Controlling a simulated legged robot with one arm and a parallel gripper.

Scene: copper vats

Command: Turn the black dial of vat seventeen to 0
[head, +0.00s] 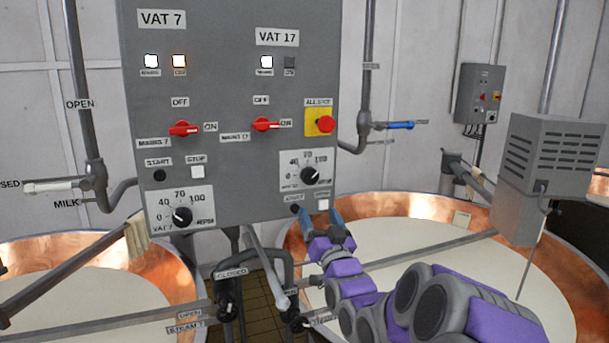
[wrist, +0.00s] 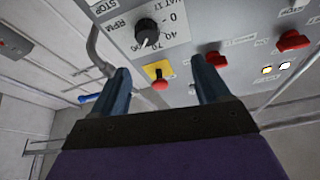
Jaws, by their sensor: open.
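The grey control panel (head: 225,120) carries a VAT 17 label (head: 277,37) on its right half. The black dial of vat seventeen (head: 310,174) sits low on that side, on a white scale plate marked 0, 40, 70 and 100. In the wrist view, the dial (wrist: 147,29) is near the top, turned upside down. In the wrist view, the gripper (wrist: 164,80) does not touch the dial.
A red emergency button (head: 326,124) and red mains switch (head: 265,124) are above the dial. Start button (head: 294,209) and white stop button (head: 323,205) lie just below. The similar vat 7 dial (head: 182,216) is left. Pipes and copper vats (head: 565,300) stand below.

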